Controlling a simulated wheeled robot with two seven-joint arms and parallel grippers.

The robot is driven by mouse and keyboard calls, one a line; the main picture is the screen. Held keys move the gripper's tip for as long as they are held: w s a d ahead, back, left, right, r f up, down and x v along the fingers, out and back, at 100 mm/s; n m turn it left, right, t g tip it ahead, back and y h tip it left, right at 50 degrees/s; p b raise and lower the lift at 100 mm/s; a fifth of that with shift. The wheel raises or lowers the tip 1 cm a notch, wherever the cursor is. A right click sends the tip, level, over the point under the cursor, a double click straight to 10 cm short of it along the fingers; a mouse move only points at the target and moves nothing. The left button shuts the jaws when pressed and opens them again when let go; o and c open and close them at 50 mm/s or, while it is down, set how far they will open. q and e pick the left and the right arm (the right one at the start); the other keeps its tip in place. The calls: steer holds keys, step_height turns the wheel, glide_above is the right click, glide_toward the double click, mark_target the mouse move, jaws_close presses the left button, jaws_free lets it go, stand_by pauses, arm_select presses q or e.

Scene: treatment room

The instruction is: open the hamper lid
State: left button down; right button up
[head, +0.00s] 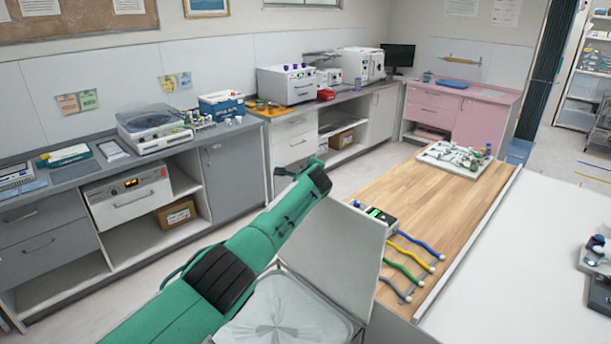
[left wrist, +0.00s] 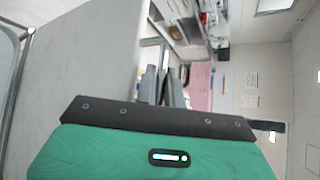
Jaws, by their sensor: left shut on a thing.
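The hamper (head: 285,325) stands at the bottom centre of the head view, with a pale liner bag showing in its open top. Its light grey lid (head: 345,255) is raised and stands steeply tilted at the far side of the opening. My left gripper (head: 322,190) is at the lid's upper left edge. The fingertips are mostly hidden in the head view. My right gripper is not in view.
A wooden-topped table (head: 445,210) with coloured cables, a small black device (head: 375,215) and a tray (head: 455,160) stands close right of the lid. Grey cabinets (head: 235,170) line the left wall. Some floor is free between cabinets and hamper.

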arm_select(q)
steer(key=c, duration=1.5)
jaws_free()
steer(key=shift+s+f, duration=0.1)
steer(key=shift+s, duration=0.15)
steer(key=b+v, duration=0.3)
steer(key=v, duration=1)
steer(key=shift+s+r, duration=0.2)
steer(key=shift+r, duration=0.1)
